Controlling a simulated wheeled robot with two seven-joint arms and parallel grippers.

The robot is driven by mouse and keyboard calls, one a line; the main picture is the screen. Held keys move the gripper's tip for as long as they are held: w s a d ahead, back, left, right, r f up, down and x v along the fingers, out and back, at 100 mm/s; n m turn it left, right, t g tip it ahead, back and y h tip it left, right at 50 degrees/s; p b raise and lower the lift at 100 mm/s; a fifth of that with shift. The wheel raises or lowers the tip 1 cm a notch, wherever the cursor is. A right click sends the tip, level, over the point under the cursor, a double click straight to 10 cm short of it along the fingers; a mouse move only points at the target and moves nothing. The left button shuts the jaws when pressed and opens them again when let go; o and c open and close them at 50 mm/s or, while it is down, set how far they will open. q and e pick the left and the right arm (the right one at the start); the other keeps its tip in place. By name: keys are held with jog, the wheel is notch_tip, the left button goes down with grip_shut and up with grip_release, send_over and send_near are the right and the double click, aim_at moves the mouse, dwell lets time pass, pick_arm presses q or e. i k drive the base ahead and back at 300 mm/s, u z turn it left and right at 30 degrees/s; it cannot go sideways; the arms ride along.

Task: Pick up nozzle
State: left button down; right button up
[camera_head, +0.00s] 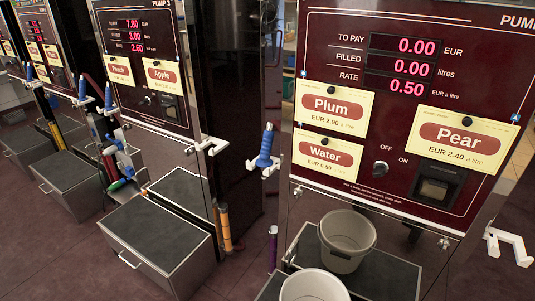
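A nozzle with a blue grip (266,146) hangs upright on the left side of the nearest pump, at a white holder (264,165). The nearest pump (400,130) has a dark red front with displays reading 0.00, 0.00 and 0.50. More blue-gripped nozzles hang on the pumps farther left, one of them by the middle pump (109,97). Neither of my grippers shows in the head view.
A grey bucket (347,238) stands on the nearest pump's step, with a second bucket (313,287) in front. An empty white hook (507,245) juts out at right. A grey box (155,240) stands before the middle pump. Cards cover the pump fronts.

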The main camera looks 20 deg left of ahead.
aim_at(265, 162)
jog(key=k, duration=0.5)
jog(key=u, duration=1.75)
jog(key=i, duration=1.45)
jog(key=z, duration=0.95)
